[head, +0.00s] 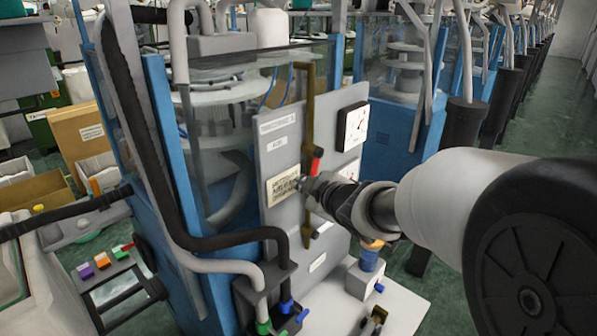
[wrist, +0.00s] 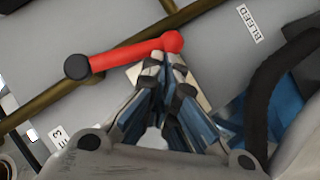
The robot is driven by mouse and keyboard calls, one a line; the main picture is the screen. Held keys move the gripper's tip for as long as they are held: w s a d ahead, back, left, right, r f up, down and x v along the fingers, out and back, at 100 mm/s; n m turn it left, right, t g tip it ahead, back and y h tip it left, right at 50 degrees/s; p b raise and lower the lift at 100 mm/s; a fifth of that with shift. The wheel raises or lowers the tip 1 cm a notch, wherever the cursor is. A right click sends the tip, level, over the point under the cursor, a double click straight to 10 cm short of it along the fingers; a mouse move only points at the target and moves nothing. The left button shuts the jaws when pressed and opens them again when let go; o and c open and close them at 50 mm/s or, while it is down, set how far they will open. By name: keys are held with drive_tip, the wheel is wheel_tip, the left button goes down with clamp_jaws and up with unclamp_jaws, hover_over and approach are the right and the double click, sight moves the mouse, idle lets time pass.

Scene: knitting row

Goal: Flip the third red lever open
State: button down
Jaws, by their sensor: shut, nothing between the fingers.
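A red lever with a black knob (wrist: 118,55) lies across a brass pipe in the wrist view. Its round red pivot end is at the right and its knob at the left. A white label ending in "3" (wrist: 57,138) is partly in view below it. In the head view a red lever part (head: 317,160) shows on the vertical brass pipe (head: 309,110). My gripper (wrist: 162,58) is shut and empty, its fingertips close to the lever's pivot end; I cannot tell whether they touch. In the head view my gripper (head: 303,184) is in front of the panel, just below the red part.
A "BLEED" label (wrist: 247,23) is at the upper right in the wrist view. Blue machine frames (head: 165,140) and grey hoses stand left. A blue-orange valve (head: 370,255) is below my arm.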

drive_tip(key=shift+w+d+f, duration=0.45)
drive_tip(key=shift+f, duration=0.1)
drive_tip(key=shift+w, duration=0.1)
idle(0.4)
